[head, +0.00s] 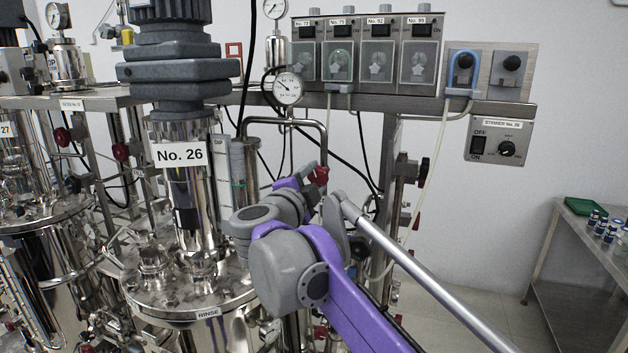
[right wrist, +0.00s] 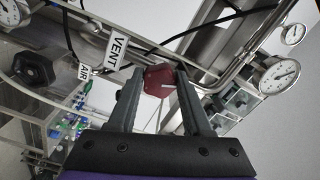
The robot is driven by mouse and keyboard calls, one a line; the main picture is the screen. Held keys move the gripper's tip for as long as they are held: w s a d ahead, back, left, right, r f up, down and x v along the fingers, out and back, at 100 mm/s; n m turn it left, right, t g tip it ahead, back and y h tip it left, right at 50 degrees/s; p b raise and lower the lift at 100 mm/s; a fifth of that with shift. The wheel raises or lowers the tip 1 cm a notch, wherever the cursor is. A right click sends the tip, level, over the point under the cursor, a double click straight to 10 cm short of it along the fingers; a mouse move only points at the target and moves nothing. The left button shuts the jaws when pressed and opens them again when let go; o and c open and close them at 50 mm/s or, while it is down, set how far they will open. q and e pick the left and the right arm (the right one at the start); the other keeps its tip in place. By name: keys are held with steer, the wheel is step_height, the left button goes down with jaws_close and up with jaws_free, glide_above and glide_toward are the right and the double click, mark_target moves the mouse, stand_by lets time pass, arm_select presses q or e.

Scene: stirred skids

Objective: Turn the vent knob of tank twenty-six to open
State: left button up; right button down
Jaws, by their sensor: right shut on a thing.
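Tank twenty-six (head: 200,300) stands left of centre in the head view, with a "No. 26" plate (head: 181,154) on its upper column. The vent knob is dark red with a pale pointer line and shows in the right wrist view (right wrist: 159,79), beside a hanging "VENT" tag (right wrist: 117,46). It also shows in the head view (head: 319,175), right of the tank's column. My right gripper (right wrist: 155,88) is shut on this knob, one finger on each side. My purple right arm hides part of the tank's right side. My left gripper is not in view.
An "AIR" tag (right wrist: 84,73) and a black knob (right wrist: 33,68) are left of the vent knob in the wrist view. A pressure gauge (head: 288,88) and bent steel pipe stand close behind my arm. A stirrer control box (head: 499,138) hangs at right.

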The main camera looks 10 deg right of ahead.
stand_by(0.3)
steer(key=shift+c, duration=1.6)
jaws_free()
steer(key=b+v, duration=0.1)
steer(key=v, duration=1)
steer(key=shift+w, duration=0.1)
